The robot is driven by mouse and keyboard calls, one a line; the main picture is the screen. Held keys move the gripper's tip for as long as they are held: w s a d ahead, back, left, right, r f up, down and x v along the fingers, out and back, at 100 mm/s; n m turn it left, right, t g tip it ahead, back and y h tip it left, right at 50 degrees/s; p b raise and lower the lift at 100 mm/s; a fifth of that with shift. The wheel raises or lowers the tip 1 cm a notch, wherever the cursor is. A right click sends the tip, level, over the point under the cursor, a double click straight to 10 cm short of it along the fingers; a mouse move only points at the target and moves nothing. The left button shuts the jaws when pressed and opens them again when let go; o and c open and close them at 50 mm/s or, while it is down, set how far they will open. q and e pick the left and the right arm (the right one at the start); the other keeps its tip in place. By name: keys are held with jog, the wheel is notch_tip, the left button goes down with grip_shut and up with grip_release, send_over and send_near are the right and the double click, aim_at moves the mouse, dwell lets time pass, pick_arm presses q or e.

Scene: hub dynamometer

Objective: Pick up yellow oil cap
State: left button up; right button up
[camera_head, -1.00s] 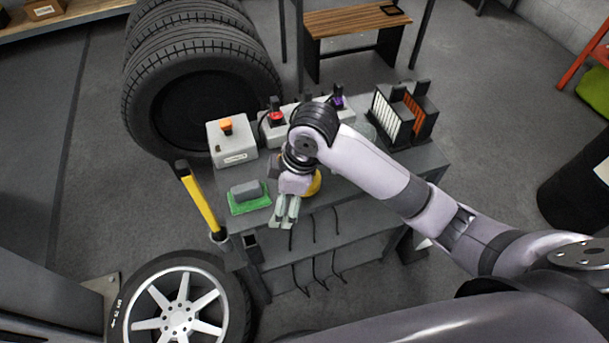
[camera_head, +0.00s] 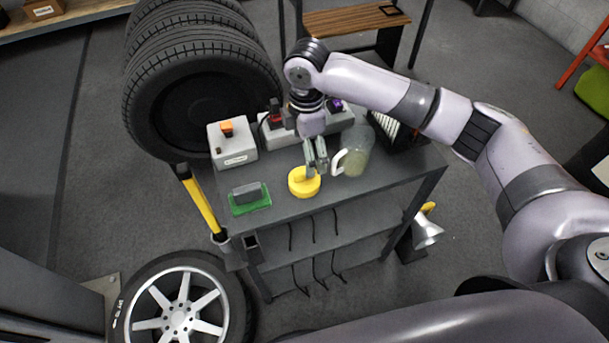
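The yellow oil cap (camera_head: 303,184) is a round yellow piece with a raised top. It lies near the front edge of the grey workbench (camera_head: 345,200), between the green sponge-like block and a clear jug. My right gripper (camera_head: 315,172) points down at the cap from above and behind. Its two fingers show a small gap between them, and the tips are at or just behind the cap's raised top. I cannot tell whether they touch it. My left gripper is not in view.
The clear jug with a white handle (camera_head: 357,158) stands close right of the gripper. A green-based grey block (camera_head: 249,197) lies left of the cap. A white box with an orange button (camera_head: 232,143) and a row of switches stand behind. Tyres (camera_head: 195,90) stand at the back left.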

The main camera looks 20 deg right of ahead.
aim_at(304, 171)
notch_tip(304, 171, down, 5)
jog(key=shift+r+p, duration=0.1)
jog(key=shift+p, duration=0.2)
jog(key=f, duration=0.1)
jog(key=f+p, duration=0.1)
jog(key=f, duration=0.3)
jog(key=shift+s+a, duration=0.1)
jog(key=shift+a, duration=0.25)
jog(key=shift+f, duration=0.25)
jog(key=shift+c, duration=0.3)
jog(key=c, duration=1.2)
jog(key=shift+r, duration=0.1)
